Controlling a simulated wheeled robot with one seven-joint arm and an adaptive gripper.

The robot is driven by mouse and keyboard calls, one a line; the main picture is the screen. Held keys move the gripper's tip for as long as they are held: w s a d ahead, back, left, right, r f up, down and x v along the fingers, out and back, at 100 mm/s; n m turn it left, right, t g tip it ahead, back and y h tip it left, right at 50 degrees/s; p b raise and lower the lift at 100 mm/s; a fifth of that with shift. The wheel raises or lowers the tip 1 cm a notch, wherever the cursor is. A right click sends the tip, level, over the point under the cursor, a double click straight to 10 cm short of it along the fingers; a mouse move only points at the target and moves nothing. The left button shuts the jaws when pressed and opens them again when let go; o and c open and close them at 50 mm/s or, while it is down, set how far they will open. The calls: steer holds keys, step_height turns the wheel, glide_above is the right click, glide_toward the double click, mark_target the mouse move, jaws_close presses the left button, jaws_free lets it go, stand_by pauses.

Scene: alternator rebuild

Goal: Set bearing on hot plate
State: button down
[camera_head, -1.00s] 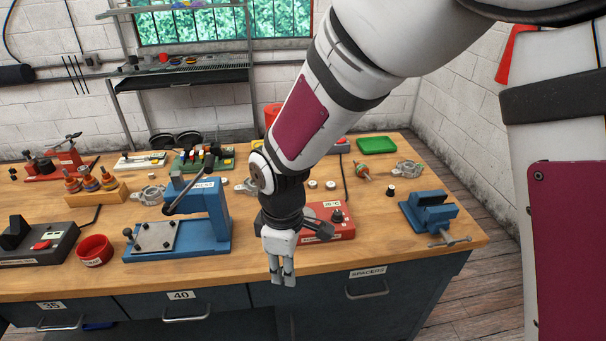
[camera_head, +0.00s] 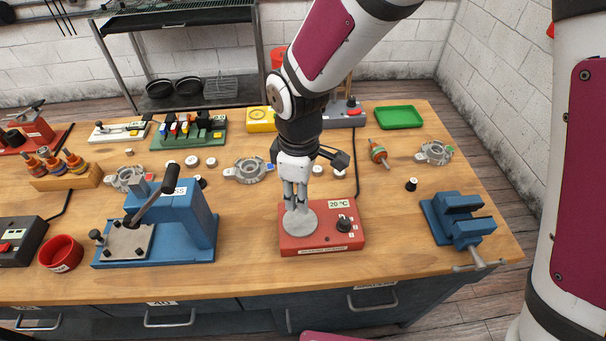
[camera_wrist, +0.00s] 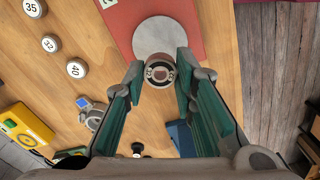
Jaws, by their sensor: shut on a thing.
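The hot plate (camera_head: 338,236) is a red box with a round grey heating disc (camera_head: 299,223), a black knob and a display reading 20 °C. It stands near the front of the bench. My gripper (camera_head: 296,206) points down over the disc. In the wrist view my gripper (camera_wrist: 159,74) is shut on the bearing (camera_wrist: 158,71), a small dark ring with a reddish side, held between the fingertips. The bearing overlaps the near edge of the grey disc (camera_wrist: 165,38) there. I cannot tell whether it touches. In the head view the bearing cannot be made out.
A blue press (camera_head: 190,223) stands left of the hot plate and a blue vise (camera_head: 460,219) to its right. A red bowl (camera_head: 61,253) is at the left front. Alternator housings (camera_head: 248,170), a rotor (camera_head: 377,151) and a green tray (camera_head: 399,117) lie behind. Bare bench separates plate and vise.

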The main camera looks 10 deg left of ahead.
mark_target(300, 220)
steer(key=shift+w+f+b, duration=0.15)
steer(key=shift+f+b, duration=0.65)
steer(key=shift+f, duration=0.75)
steer(key=shift+f+b, duration=0.5)
steer(key=shift+f, duration=0.45)
steer(key=shift+f+b, duration=0.35)
steer(key=shift+f, duration=0.7)
stand_by(0.9)
steer(key=c, duration=1.2)
jaws_free()
steer(key=shift+r, duration=0.1)
steer(key=shift+r+p, duration=2.1)
steer(key=shift+r, duration=1.85)
